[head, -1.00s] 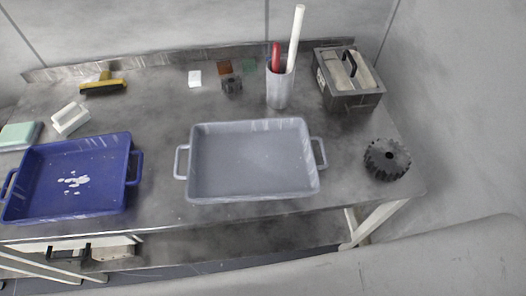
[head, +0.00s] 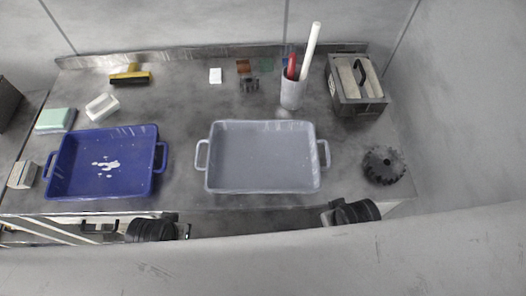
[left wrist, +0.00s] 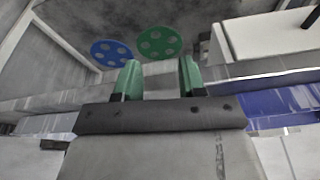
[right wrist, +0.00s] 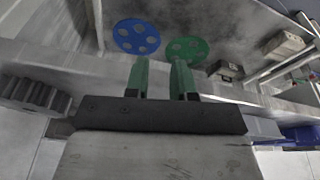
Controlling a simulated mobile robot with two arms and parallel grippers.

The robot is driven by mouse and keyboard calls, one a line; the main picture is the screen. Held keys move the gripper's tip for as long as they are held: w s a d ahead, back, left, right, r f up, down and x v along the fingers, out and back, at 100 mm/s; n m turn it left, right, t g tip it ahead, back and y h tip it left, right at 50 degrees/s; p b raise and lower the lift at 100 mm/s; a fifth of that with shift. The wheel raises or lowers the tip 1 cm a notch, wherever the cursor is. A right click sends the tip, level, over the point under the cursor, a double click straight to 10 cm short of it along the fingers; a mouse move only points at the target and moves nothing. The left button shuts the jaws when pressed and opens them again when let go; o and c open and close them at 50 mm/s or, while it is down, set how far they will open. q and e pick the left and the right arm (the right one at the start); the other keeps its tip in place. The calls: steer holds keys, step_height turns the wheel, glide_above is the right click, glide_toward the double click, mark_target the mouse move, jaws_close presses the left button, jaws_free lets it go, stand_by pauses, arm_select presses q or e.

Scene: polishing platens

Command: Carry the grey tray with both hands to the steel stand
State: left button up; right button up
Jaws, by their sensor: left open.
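The grey tray (head: 262,186) lies on the metal bench in the head view, with a handle at its left and right ends. It looks empty. My left gripper is low at the bench's front edge, below the blue tray; only its dark wrist shows in the head view. In the left wrist view my left gripper (left wrist: 158,70) has its green fingers apart with nothing between them. My right wrist is at the front edge, to the right of the grey tray. In the right wrist view my right gripper (right wrist: 160,70) has a narrower, empty gap. I cannot tell which thing is the steel stand.
A blue tray (head: 60,178) with white spots stands left of the grey tray. A dark toothed wheel (head: 383,166) lies to its right. A cup (head: 292,95) with rods and a dark box (head: 357,104) stand behind. Bare bench lies between the trays.

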arm_select(q)
steer(key=w+d+r+h+p, duration=0.2)
steer(key=d+r, duration=0.2)
steer(key=r, duration=0.7)
arm_select(e)
step_height(320, 180, up, 12)
steer(key=w, duration=0.2)
arm_select(q)
steer(key=w+d+r+m+g+h, duration=0.1)
steer(key=w+d+r+m+h, duration=0.15)
steer(key=w+d, duration=0.55)
steer(key=w+a+f+n+g+y, duration=0.1)
steer(key=w+a+n+g+y, duration=0.1)
steer(key=w+a, duration=0.7)
steer(key=shift+w+n+y, duration=0.35)
steer(key=shift+w+n, duration=0.15)
steer(key=shift+n, duration=0.25)
arm_select(e)
steer(key=w+m+t+h, duration=0.1)
steer(key=w+m+h, duration=0.1)
steer(key=w, duration=1.2)
steer(key=shift+f+m+h, duration=0.3)
steer(key=shift+h, duration=0.1)
arm_select(q)
steer(key=shift+f, duration=0.1)
arm_select(e)
steer(key=shift+w, duration=0.1)
